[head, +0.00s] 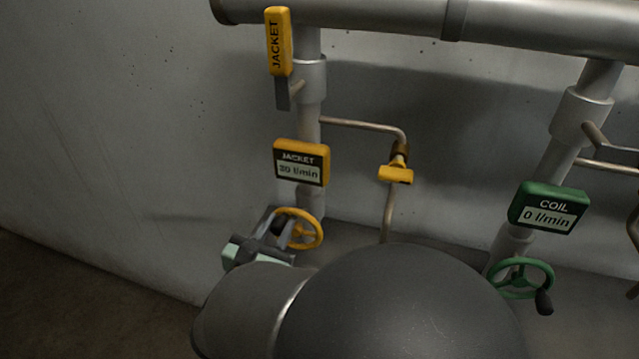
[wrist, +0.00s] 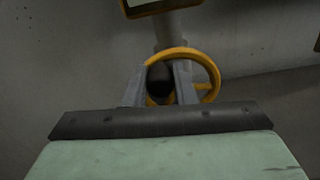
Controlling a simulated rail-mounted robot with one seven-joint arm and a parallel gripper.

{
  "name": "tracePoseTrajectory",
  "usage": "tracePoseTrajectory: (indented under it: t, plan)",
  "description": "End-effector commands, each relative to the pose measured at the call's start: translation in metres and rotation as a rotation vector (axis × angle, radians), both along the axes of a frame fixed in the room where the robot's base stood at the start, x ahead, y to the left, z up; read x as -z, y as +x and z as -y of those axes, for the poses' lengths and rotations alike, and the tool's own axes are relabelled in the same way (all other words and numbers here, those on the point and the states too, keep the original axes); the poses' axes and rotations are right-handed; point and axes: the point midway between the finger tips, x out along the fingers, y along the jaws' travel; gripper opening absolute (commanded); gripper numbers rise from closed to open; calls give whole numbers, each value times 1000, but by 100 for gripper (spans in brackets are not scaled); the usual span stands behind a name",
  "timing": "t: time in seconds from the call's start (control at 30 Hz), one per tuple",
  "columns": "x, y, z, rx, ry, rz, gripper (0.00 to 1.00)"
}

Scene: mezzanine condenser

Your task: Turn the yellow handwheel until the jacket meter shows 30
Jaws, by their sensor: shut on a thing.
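The yellow handwheel (head: 318,228) is on the jacket pipe (head: 309,130), below the jacket meter; its rim also shows in the wrist view (wrist: 214,72). My gripper (head: 276,222) is at the wheel's left side, its fingers closed around the dark knob (wrist: 160,74) on the rim. The fingers partly hide the knob and the wheel's left part. The yellow-framed jacket meter (head: 301,163) reads in l/min; its blurred first digit looks like 2 or 3, followed by 0. Only the meter's lower edge (wrist: 160,8) shows in the wrist view.
A yellow JACKET lever (head: 278,42) stands upright above the meter. A thin side pipe (head: 365,126) with a small yellow handle (head: 396,175) is right of it. Farther right are the green coil meter (head: 548,208), reading 0 l/min, and a green handwheel (head: 521,278). A wall stands behind.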

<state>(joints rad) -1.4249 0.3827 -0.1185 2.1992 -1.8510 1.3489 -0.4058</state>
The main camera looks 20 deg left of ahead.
Motion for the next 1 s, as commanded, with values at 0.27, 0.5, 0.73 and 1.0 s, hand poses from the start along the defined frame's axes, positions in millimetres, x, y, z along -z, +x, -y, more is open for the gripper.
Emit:
tracePoseTrajectory:
  t: [0.27,0.5,0.73,1.0]
  plan:
    - [0,0,0,-1,3,1,46]
    - [0,-1,0,-1,3,1,46]
    - [1,-28,2,-3,4,0,46]
    - [1,-94,8,-6,4,0,46]
